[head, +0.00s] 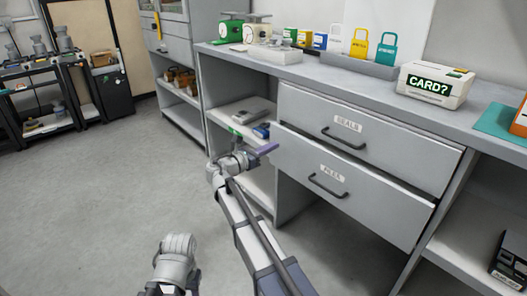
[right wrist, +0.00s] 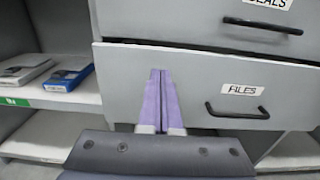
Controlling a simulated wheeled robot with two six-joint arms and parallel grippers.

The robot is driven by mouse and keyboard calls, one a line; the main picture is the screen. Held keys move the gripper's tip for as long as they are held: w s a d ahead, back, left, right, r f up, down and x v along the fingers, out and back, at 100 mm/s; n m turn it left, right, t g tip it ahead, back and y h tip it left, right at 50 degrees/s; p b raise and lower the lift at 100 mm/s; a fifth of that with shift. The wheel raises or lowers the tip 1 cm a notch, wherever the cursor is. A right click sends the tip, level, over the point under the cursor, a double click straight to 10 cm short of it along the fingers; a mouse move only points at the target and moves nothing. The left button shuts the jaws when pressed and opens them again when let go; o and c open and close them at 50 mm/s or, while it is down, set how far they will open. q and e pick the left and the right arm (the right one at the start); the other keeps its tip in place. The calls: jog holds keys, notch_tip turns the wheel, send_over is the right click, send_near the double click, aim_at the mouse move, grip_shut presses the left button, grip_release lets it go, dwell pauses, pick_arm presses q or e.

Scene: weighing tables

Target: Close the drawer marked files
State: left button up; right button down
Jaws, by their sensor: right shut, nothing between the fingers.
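The drawer marked files (head: 300,166) is the lower of two grey drawers under the counter. Its front stands out a little from the drawer above, so it is slightly open. Its label (right wrist: 242,90) and dark bar handle (right wrist: 237,112) show to the right in the right wrist view. My right gripper (head: 274,148) is shut and empty, with purple fingers. Its fingertips (right wrist: 160,72) are at the left part of the files drawer front, left of the handle; I cannot tell whether they touch it. My left gripper is not in view.
The seals drawer (head: 365,135) is directly above and looks shut. Open shelves to the left hold a grey device (head: 246,112) and a blue box (head: 262,130). The counter (head: 350,82) carries scales, padlock signs and a "CARD?" box (head: 433,86). Floor to the left is clear.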

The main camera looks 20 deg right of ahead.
aim_at(292, 136)
jog(key=x, duration=0.7)
jog(key=shift+w+d, duration=0.1)
jog(key=shift+d, duration=0.2)
jog(key=x, duration=0.4)
jog(key=shift+w, duration=0.1)
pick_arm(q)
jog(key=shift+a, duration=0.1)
pick_arm(e)
jog(key=shift+w+d+r, duration=0.1)
jog(key=shift+d, duration=0.2)
